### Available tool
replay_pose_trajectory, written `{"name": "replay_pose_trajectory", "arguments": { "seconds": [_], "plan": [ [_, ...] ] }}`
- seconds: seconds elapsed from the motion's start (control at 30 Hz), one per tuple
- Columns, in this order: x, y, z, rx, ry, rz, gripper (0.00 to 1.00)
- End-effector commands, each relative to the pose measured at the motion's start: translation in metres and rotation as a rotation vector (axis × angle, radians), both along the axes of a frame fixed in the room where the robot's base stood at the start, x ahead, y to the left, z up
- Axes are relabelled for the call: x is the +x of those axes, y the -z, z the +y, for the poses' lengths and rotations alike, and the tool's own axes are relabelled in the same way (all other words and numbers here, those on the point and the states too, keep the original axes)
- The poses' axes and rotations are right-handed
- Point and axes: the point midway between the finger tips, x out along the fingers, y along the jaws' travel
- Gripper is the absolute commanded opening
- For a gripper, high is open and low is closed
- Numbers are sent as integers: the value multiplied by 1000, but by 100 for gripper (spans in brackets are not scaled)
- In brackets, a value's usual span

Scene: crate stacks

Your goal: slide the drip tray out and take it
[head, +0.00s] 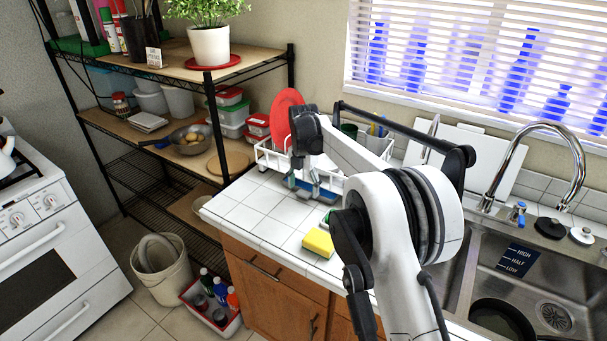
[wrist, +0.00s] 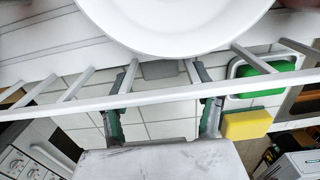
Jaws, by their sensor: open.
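The white wire dish rack (head: 270,160) stands on the tiled counter; its rail also crosses the wrist view (wrist: 60,106). Under it, a pale ribbed surface (wrist: 50,42) in the wrist view looks like the drip tray, with a small grey tab (wrist: 163,69) at its edge. My gripper (head: 303,184) is open at the rack's front, pointing down. In the wrist view its two fingers (wrist: 163,108) stand apart either side of the tab in the picture, with bare tiles between them. I cannot tell whether they touch the tray. A white plate (wrist: 175,22) hides part of it.
A yellow sponge (head: 318,242) lies on the counter in front of the rack, beside a green item in a white dish (wrist: 260,68). A red plate (head: 286,112) stands in the rack. The sink (head: 455,270) is at right, and a shelf unit (head: 180,75) at left.

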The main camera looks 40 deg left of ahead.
Motion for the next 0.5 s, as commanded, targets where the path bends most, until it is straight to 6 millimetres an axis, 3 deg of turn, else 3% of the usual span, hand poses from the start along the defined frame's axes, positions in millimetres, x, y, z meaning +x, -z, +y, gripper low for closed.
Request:
{"name": "replay_pose_trajectory", "arguments": {
  "seconds": [0.2, 0.5],
  "plan": [
    [0, 20, 0, 0, 0, 0, 62],
    [0, 24, 0, 0, 0, 0, 62]
  ]
}}
